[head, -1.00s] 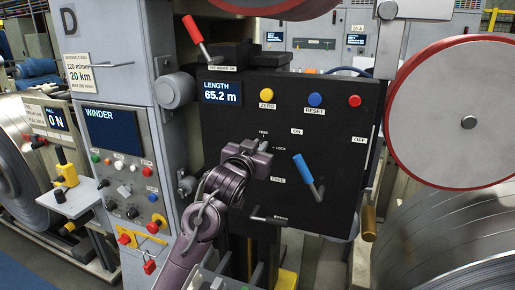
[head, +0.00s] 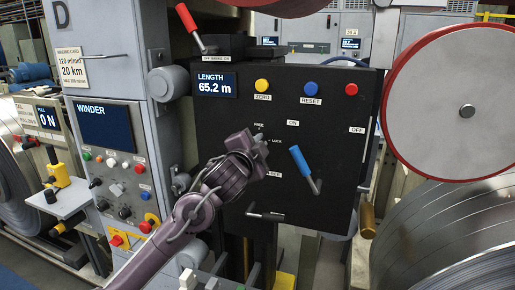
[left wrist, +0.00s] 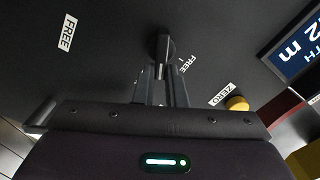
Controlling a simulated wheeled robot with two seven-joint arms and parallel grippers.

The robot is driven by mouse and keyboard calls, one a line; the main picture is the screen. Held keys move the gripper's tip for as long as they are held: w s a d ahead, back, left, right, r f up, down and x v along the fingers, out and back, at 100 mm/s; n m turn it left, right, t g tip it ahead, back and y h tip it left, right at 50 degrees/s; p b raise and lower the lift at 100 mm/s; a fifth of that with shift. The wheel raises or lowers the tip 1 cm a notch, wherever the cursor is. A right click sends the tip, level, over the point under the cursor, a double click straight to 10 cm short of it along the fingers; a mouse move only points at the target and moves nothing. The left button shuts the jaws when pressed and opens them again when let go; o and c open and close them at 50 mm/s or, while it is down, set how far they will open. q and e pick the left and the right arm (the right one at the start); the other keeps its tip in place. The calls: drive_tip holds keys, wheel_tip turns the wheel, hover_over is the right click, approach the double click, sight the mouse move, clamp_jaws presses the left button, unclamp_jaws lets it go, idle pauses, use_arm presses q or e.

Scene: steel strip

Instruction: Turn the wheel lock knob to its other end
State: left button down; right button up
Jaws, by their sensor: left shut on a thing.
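The wheel lock knob (left wrist: 163,46) is small and black on the dark panel, seen in the left wrist view. My left gripper (left wrist: 160,72) reaches it with both fingers, one on each side, and is shut on it. In the head view my left gripper (head: 250,146) is at the panel and hides the knob. A small FREE label (head: 259,125) is just above the gripper and the LOCK label (head: 276,141) is to its right. In the left wrist view the FREE label (left wrist: 188,64) is right of the knob. My right gripper is not in view.
A blue-handled lever (head: 301,162) is right of my gripper, and a black handle (head: 265,215) is below it. Yellow, blue and red buttons (head: 311,88) line the panel's top. A red-handled lever (head: 187,20) stands above. The winder control box (head: 107,125) is at the left.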

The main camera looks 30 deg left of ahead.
use_arm(q)
drive_tip(key=m+b, duration=0.1)
drive_tip(key=m, duration=0.1)
drive_tip(key=f+m+b, duration=0.1)
drive_tip(key=m+b, duration=0.1)
drive_tip(key=m, duration=0.1)
drive_tip(key=shift+d+m, duration=0.15)
drive_tip(key=shift+m, duration=0.15)
drive_tip(key=shift+f, duration=0.1)
idle(0.3)
drive_tip(key=c, duration=1.5)
unclamp_jaws()
drive_tip(key=b+v, duration=0.1)
drive_tip(key=v, duration=0.6)
drive_tip(key=shift+s+d, duration=0.15)
drive_tip(key=shift+s, duration=0.2)
